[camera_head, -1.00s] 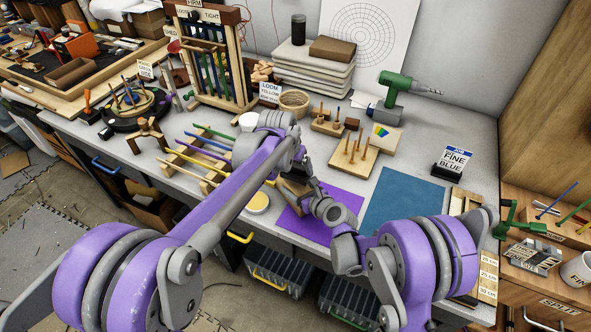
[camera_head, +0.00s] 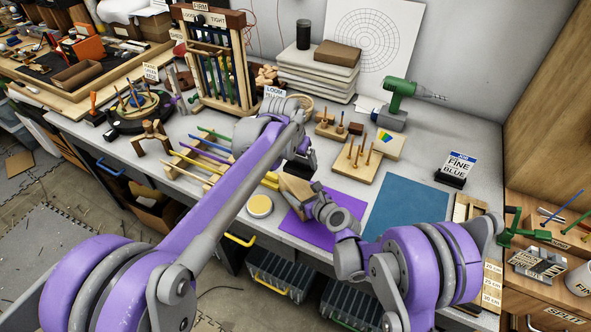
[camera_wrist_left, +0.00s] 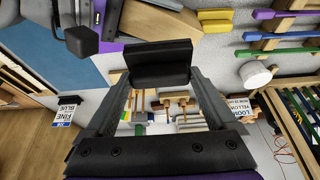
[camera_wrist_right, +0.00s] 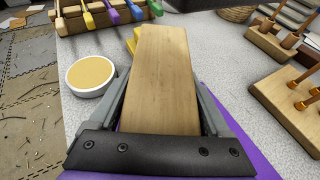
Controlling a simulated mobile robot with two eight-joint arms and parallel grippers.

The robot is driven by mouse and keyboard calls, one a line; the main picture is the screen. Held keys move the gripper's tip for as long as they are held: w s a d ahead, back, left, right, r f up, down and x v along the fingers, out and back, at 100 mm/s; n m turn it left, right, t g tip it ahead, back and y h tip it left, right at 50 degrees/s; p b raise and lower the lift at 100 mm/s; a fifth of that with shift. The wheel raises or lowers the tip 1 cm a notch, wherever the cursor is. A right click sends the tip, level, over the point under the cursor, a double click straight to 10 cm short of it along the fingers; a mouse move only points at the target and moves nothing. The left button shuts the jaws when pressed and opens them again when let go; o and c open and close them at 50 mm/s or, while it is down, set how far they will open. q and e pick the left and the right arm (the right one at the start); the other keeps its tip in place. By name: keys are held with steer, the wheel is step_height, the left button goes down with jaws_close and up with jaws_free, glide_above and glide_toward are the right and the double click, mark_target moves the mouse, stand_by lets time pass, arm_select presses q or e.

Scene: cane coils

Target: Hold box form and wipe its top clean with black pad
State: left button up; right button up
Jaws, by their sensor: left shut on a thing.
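The box form (camera_head: 293,187) is a plain light wooden block by the purple mat. It fills the middle of the right wrist view (camera_wrist_right: 160,75), its top bare. My right gripper (camera_head: 310,202) has a finger against each long side of it; the fingers also show in the right wrist view (camera_wrist_right: 163,90). My left gripper (camera_head: 299,152) is shut on the black pad (camera_wrist_left: 160,62), which spans its fingertips. In the head view the pad (camera_head: 301,169) hangs just beyond the box form, apparently apart from it. The pad's underside is hidden.
A round tin with a tan top (camera_wrist_right: 91,74) stands left of the box form. The purple mat (camera_head: 345,205) and blue mat (camera_head: 410,207) lie to the right. A wooden peg board (camera_head: 356,160) stands behind, and a rack of coloured rods (camera_head: 205,160) to the left.

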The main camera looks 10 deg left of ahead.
steer(key=shift+o, duration=1)
steer(key=v, duration=1.2)
steer(key=shift+s, duration=0.1)
